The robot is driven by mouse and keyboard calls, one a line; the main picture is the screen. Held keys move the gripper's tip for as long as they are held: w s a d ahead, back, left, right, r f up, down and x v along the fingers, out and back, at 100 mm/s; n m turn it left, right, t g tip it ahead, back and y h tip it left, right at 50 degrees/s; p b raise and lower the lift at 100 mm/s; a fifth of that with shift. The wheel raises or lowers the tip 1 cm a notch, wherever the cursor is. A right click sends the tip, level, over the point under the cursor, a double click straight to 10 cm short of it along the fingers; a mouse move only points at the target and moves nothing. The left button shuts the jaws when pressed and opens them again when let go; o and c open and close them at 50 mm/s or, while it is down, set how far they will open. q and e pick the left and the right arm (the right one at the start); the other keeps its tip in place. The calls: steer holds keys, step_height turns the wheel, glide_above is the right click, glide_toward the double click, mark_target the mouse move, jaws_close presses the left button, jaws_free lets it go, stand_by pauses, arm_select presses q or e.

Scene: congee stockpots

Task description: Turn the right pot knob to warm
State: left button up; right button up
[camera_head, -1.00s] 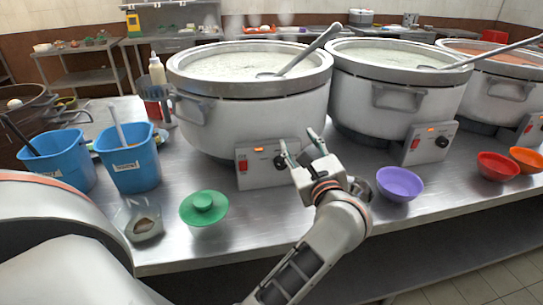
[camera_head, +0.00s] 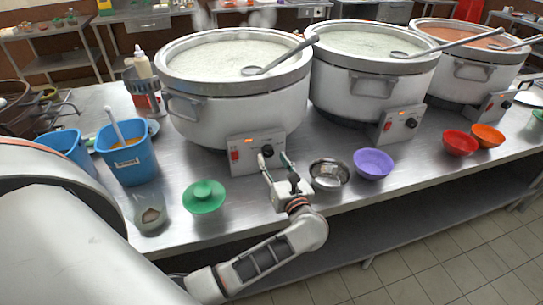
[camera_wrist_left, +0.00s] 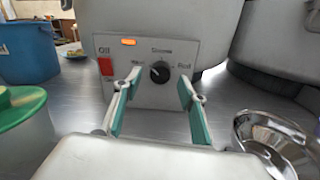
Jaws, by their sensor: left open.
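Three stockpots stand in a row: a left pot (camera_head: 235,115), a middle pot (camera_head: 365,90) and a right pot (camera_head: 472,78) with reddish contents. Each has a front panel with a dark knob: left knob (camera_head: 267,151), middle knob (camera_head: 411,123), right knob (camera_head: 505,104). My left gripper (camera_head: 277,163) is open and empty in front of the left pot's panel. In the left wrist view its fingers (camera_wrist_left: 160,98) flank that left knob (camera_wrist_left: 160,72) from the near side, apparently without touching. The dial reads Simmer at top and Boil at right; the pointer's exact direction is unclear. My right gripper is out of view.
A metal bowl (camera_head: 329,174) and a purple bowl (camera_head: 374,163) stand close right of my gripper. A green-lidded container (camera_head: 204,196) and blue bin (camera_head: 128,158) are to the left. Red (camera_head: 460,143) and orange (camera_head: 487,135) bowls sit near the right pot.

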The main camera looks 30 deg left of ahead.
arm_select(q)
steer(key=shift+x, duration=0.9)
steer(key=c, duration=1.1)
steer(key=shift+b, duration=0.35)
steer(key=n+b, duration=0.1)
steer(key=b, duration=0.1)
steer(key=n+b, duration=0.2)
steer(key=b, duration=0.1)
steer(key=shift+f+n, duration=0.25)
steer(key=shift+n, duration=0.05)
steer(key=shift+b, duration=0.45)
steer(key=shift+r+n, duration=0.15)
steer(key=shift+n, duration=0.25)
steer(key=shift+r, duration=0.2)
steer(key=o, duration=1.1)
